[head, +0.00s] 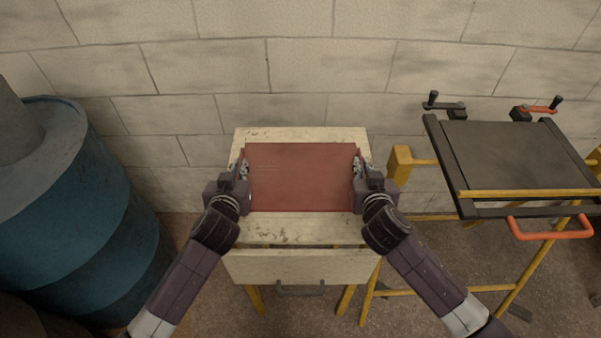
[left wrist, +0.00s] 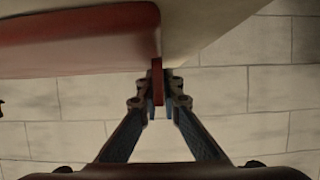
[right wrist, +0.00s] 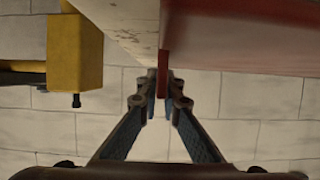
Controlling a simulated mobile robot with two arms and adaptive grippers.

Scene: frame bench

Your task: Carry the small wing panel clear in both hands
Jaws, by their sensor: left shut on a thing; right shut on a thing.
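The small wing panel (head: 300,178) is a flat, dull red sheet over the pale, worn table (head: 300,231) in the head view. My left gripper (head: 243,170) is shut on its left edge, and my right gripper (head: 357,170) is shut on its right edge. In the left wrist view the fingers (left wrist: 158,88) pinch a thin red lip of the panel (left wrist: 80,45). In the right wrist view the fingers (right wrist: 162,88) pinch a similar lip of the panel (right wrist: 240,35). I cannot tell whether the panel touches the tabletop.
A blue drum (head: 85,200) stands at the left. At the right is a yellow-framed stand with a dark plate (head: 520,155), cranks and an orange handle (head: 548,234). The table's drawer front (head: 300,266) faces me. A block wall (head: 300,60) is close behind the table.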

